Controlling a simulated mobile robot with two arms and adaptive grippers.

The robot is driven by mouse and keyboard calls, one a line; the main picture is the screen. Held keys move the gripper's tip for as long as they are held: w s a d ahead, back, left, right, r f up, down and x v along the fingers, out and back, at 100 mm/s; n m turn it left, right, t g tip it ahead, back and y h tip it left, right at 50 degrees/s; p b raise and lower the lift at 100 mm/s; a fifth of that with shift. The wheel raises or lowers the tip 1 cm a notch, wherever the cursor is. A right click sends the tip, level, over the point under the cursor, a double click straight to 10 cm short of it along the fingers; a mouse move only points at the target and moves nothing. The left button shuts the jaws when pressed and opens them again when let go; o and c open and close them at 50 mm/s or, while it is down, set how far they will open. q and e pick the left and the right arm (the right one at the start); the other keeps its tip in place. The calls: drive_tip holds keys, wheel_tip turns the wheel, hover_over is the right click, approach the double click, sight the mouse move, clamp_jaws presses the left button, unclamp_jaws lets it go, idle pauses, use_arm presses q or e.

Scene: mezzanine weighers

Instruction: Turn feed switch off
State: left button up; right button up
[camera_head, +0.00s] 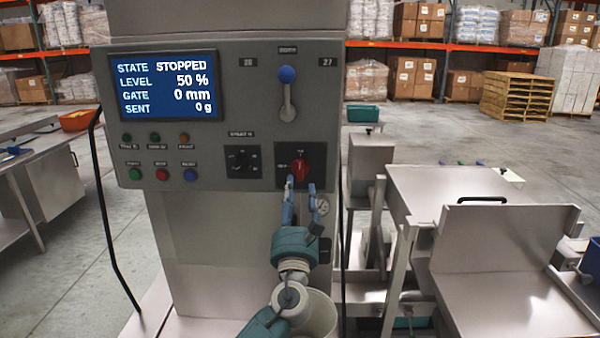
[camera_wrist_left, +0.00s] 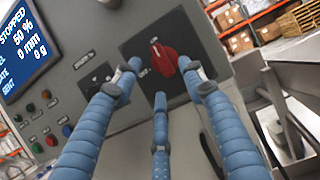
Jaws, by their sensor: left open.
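The red rotary switch (camera_head: 300,169) sits on a dark plate at the lower right of the grey control panel (camera_head: 220,60). Its handle looks about upright in the head view; its small labels are too blurred to read. It also shows in the left wrist view as a red knob (camera_wrist_left: 164,58) with a pale mark at its upper end. My left gripper (camera_head: 300,186) is just below and in front of the switch. Its blue fingers (camera_wrist_left: 160,75) are spread open around the knob's lower side, with nothing between them. My right gripper is in neither view.
The display (camera_head: 165,87) reads STOPPED, level 50 %, gate 0 mm, sent 0 g. A black selector (camera_head: 241,161) is left of the switch, and a blue-knobbed lever (camera_head: 287,90) is above. A metal hopper table (camera_head: 460,190) stands at the right.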

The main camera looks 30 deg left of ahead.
sight(298, 173)
use_arm(q)
drive_tip(key=p+x, duration=0.1)
drive_tip(key=x, duration=0.4)
drive_tip(key=shift+w+a, duration=0.25)
clamp_jaws()
